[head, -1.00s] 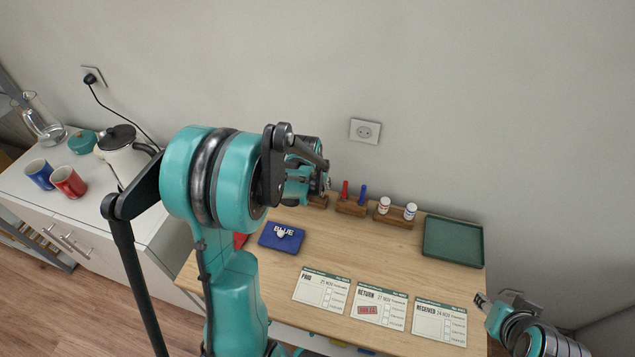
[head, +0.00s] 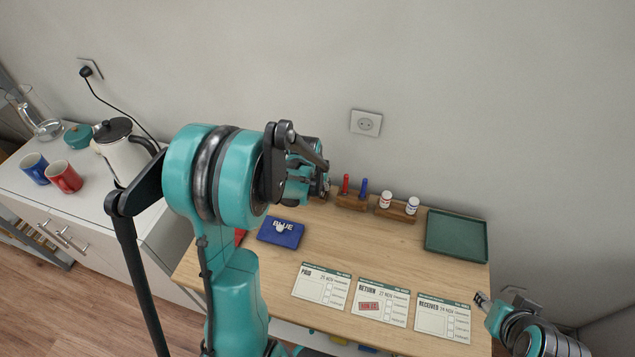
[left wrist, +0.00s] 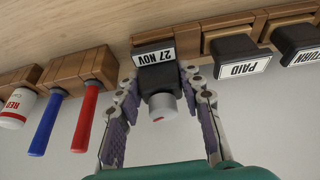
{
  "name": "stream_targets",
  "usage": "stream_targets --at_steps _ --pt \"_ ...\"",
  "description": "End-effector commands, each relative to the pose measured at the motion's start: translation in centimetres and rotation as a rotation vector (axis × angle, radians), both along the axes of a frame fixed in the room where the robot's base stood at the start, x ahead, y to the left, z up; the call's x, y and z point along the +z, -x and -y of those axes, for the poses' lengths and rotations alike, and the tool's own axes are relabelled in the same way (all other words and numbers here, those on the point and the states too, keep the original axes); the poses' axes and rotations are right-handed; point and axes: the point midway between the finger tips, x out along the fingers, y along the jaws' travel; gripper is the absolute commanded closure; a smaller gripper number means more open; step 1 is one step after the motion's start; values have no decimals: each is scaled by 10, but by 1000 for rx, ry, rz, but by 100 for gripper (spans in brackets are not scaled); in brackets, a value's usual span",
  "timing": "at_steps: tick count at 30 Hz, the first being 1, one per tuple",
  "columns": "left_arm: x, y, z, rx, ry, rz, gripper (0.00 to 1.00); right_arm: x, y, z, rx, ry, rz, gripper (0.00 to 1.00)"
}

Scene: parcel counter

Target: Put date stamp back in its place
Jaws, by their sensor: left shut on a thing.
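The date stamp (left wrist: 158,78), a dark block with a "27 NOV" label and a grey knob, is between the fingers of my left gripper (left wrist: 160,84) in the left wrist view. The gripper is shut on it. The stamp is at a wooden holder (left wrist: 160,47) in the rack; whether it is fully seated I cannot tell. In the head view my left gripper (head: 321,187) is at the rack's left end, and the arm hides the stamp. My right gripper (head: 482,298) is off the table's right edge, too small to read.
Next to the holder stand the PAID stamp (left wrist: 240,58) and RETURN stamp (left wrist: 297,42), and red and blue markers (left wrist: 88,115). The table has a blue ink pad (head: 281,233), several cards such as PAID (head: 322,286) and a green tray (head: 456,237).

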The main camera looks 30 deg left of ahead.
Motion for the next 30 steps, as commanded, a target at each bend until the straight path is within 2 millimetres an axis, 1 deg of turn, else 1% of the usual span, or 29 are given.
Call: stream_targets --at_steps 12,25,26,27,30 --pt "-13 0 0 0 0 0 100 -11 0 0 0 0 0 60" --pt "-13 0 0 0 0 0 100 -11 0 0 0 0 0 60" --pt "-13 0 0 0 0 0 55 -11 0 0 0 0 0 60" --pt "-13 0 0 0 0 0 51 -11 0 0 0 0 0 60" --pt "-13 0 0 0 0 0 51 -11 0 0 0 0 0 60"
